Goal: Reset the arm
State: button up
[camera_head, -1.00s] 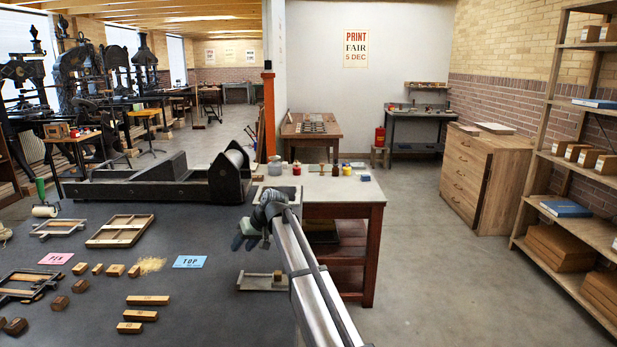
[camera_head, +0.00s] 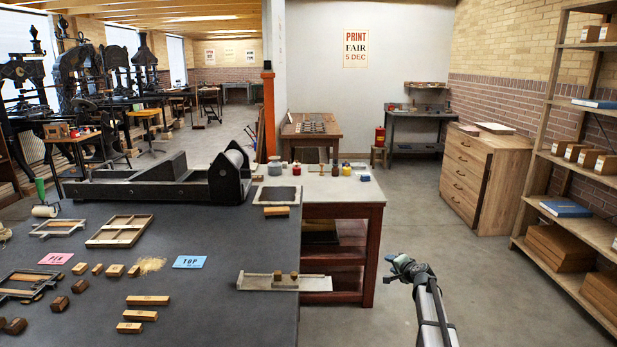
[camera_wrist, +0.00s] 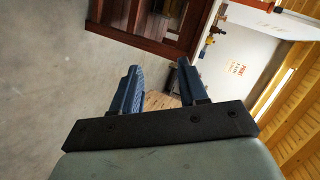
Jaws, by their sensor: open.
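My gripper (camera_head: 394,268) is out over the bare floor, to the right of the dark bench and the side table. In the wrist view my gripper (camera_wrist: 157,84) shows two blue-grey fingers spread apart with nothing between them. The wrist view looks tilted toward the side table's dark red frame (camera_wrist: 165,18). My arm comes up from the bottom right of the head view and touches nothing that I can see.
The dark bench (camera_head: 225,232) holds wooden blocks, frames, a pink card (camera_head: 56,259), a blue card (camera_head: 189,262) and a composing tray (camera_head: 258,281). The white-topped table (camera_head: 341,187) carries small jars. Shelves (camera_head: 575,230) stand at right. The floor between is clear.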

jog(key=s+d+f+m+h, duration=0.2)
jog(key=s+d+f, duration=0.3)
jog(key=s+f, duration=0.5)
jog(key=s+a+f+n+g+y, duration=0.1)
jog(key=s+a+f+n+g, duration=0.25)
jog(key=s+a+f, duration=0.55)
jog(key=s+a+f+n+g+y, duration=0.1)
jog(key=s+a+f+n+g, duration=0.35)
jog(key=s+f, duration=0.9)
jog(key=s+a+f+n+g, duration=0.1)
jog(key=s+a+f+g, duration=0.2)
jog(key=s, duration=0.6)
jog(key=s+a+f+g, duration=0.2)
jog(key=s+a+f, duration=0.1)
jog(key=s, duration=0.6)
jog(key=s+n+g+h, duration=0.3)
jog(key=s+g, duration=0.3)
jog(key=s, duration=1.5)
jog(key=shift+s+a+n, duration=0.15)
jog(key=shift+s+n, duration=0.25)
jog(key=shift+n, duration=0.1)
jog(key=shift+f, duration=0.1)
